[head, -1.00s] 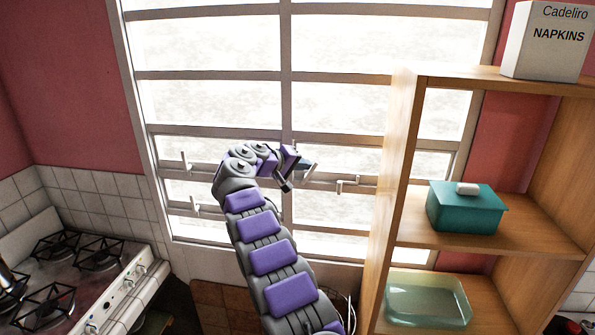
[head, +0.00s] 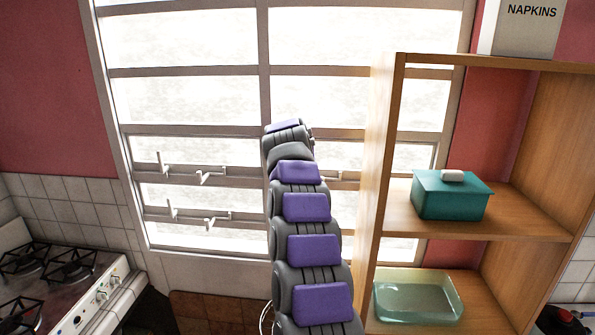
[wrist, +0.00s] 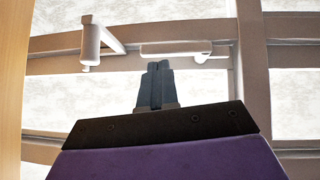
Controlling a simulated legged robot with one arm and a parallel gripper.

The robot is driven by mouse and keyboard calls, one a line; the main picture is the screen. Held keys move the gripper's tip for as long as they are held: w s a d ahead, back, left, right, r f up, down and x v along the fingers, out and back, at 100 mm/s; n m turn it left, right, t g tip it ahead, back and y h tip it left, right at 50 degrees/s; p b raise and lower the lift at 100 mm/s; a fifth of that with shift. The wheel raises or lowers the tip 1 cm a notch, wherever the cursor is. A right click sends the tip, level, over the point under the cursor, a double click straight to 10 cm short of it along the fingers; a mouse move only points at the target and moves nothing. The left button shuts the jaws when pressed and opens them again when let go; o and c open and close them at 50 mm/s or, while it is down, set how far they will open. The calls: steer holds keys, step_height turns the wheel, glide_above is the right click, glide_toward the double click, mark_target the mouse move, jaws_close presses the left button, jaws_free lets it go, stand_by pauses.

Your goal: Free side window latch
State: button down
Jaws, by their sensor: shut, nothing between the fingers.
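A white window latch shows in the wrist view, with an upright handle (wrist: 91,43) at left and a pale horizontal bar (wrist: 176,49) on the window frame. My gripper (wrist: 157,70) is shut and empty, its tips just below the bar in that picture; I cannot tell whether they touch it. In the head view my arm hides the gripper and most of this latch; a small pale part (head: 332,177) shows right of the arm. Other white latches, an upper one (head: 205,178) and a lower one (head: 210,222), sit on the left pane's rails.
A wooden shelf (head: 386,150) stands close right of my arm, holding a teal lidded box (head: 450,198), a glass dish (head: 418,303) and a napkins box (head: 527,30). A stove (head: 95,300) is at lower left. Space before the left panes is clear.

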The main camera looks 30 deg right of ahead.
steer(key=shift+s+d+f+m+t+y+b, duration=0.2)
steer(key=shift+d+f+m+t+y+b, duration=0.15)
steer(key=shift+f+t+y, duration=0.2)
steer(key=shift+r, duration=0.2)
stand_by(0.3)
steer(key=w+r+p+v, duration=0.1)
steer(key=r+v, duration=0.1)
steer(key=v, duration=1)
steer(key=shift+w+d+r+p, duration=0.15)
steer(key=shift+w+d+p, duration=0.05)
steer(key=shift+p, duration=0.15)
steer(key=shift+d, duration=0.15)
